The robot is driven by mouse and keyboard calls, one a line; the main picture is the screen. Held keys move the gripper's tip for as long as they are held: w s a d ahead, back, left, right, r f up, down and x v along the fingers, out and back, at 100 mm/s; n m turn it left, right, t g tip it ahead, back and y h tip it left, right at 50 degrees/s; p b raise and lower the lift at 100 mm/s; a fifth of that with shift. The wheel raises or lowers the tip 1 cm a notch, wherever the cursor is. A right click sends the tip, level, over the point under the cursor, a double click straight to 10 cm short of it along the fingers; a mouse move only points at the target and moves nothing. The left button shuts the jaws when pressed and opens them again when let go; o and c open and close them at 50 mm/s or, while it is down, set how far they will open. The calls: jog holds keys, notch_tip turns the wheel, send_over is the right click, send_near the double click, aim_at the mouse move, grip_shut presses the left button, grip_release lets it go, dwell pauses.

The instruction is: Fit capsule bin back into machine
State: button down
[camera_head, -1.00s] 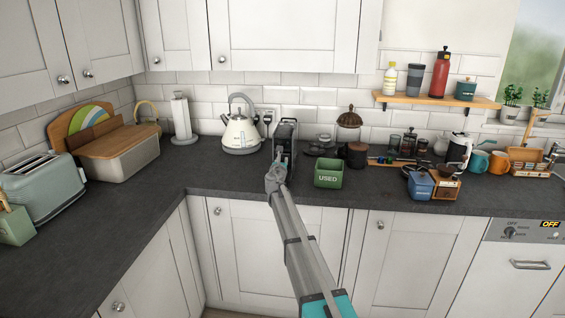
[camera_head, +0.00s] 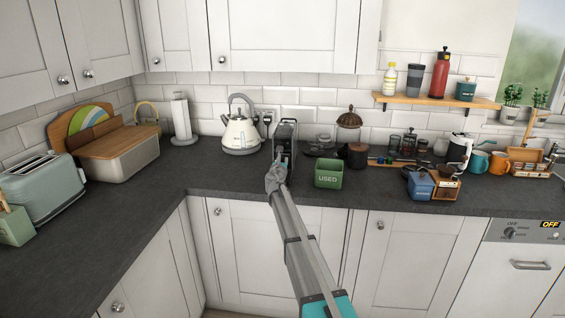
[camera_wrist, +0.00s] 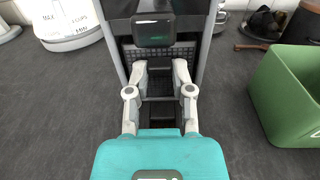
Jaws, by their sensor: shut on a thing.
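The dark coffee machine (camera_head: 287,133) stands on the worktop against the back wall, right of the kettle. In the wrist view its front (camera_wrist: 154,32) fills the upper middle. My gripper (camera_head: 277,170) is at the machine's front and also shows in the wrist view (camera_wrist: 160,92). Its fingers are shut on a dark piece, the capsule bin (camera_wrist: 160,112), low in the machine's opening between its side walls. How deep the bin sits is hard to tell; in the head view my arm hides it.
A green bin marked USED (camera_head: 328,173) stands close on the right and shows in the wrist view (camera_wrist: 289,95). The cream kettle (camera_head: 241,130) is just left. A blue container (camera_head: 420,186) and grinder stand farther right. Worktop left of the machine is clear.

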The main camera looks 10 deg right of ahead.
jog(key=shift+c, duration=2.1)
grip_release()
jog(key=shift+s, duration=0.15)
jog(key=v, duration=1.1)
jog(key=shift+s, duration=0.3)
jog(key=shift+a, duration=0.15)
